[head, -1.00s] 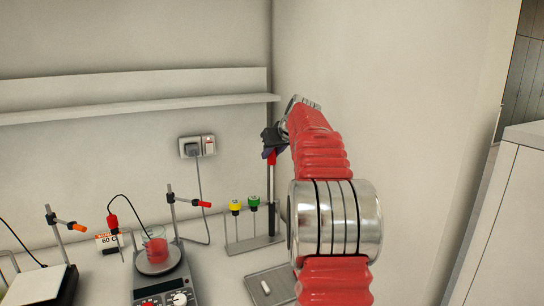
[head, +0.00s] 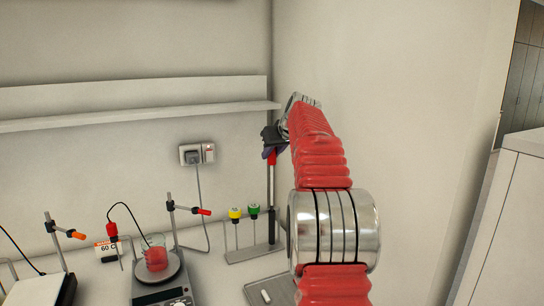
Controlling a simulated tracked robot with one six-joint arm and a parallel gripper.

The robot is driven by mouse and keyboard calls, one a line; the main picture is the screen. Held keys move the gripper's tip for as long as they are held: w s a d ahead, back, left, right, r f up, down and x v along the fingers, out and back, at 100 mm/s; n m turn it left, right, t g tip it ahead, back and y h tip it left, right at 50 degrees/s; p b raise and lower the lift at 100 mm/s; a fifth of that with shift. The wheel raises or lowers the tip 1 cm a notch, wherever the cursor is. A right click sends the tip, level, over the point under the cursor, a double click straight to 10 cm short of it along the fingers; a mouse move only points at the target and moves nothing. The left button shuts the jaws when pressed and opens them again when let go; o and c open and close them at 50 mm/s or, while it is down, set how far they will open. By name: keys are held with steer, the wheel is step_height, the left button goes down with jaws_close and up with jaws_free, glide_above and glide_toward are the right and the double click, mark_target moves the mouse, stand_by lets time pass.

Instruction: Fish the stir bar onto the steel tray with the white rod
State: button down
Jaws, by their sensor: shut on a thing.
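My gripper (head: 270,141) is dark, raised high near the wall corner and shut on a rod with a red grip (head: 271,158). The rod hangs upright above the rack; its lower part runs in line with a dark upright piece, so I cannot tell its end or whether the shaft is white. A small white capsule, which looks like the stir bar (head: 266,297), lies on the steel tray (head: 255,287) at the bottom of the view. My arm hides the tray's right side. A beaker of red liquid (head: 156,258) stands on a hotplate stirrer (head: 152,292).
A rack (head: 240,257) holds a yellow-topped (head: 235,212) and a green-topped rod (head: 253,210). A clamp stand (head: 172,220) and a red probe (head: 112,229) with a cable stand by the beaker. A second hotplate is at far left. A wall shelf (head: 140,112) runs above.

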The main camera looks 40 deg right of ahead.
steer(key=shift+r, duration=1.35)
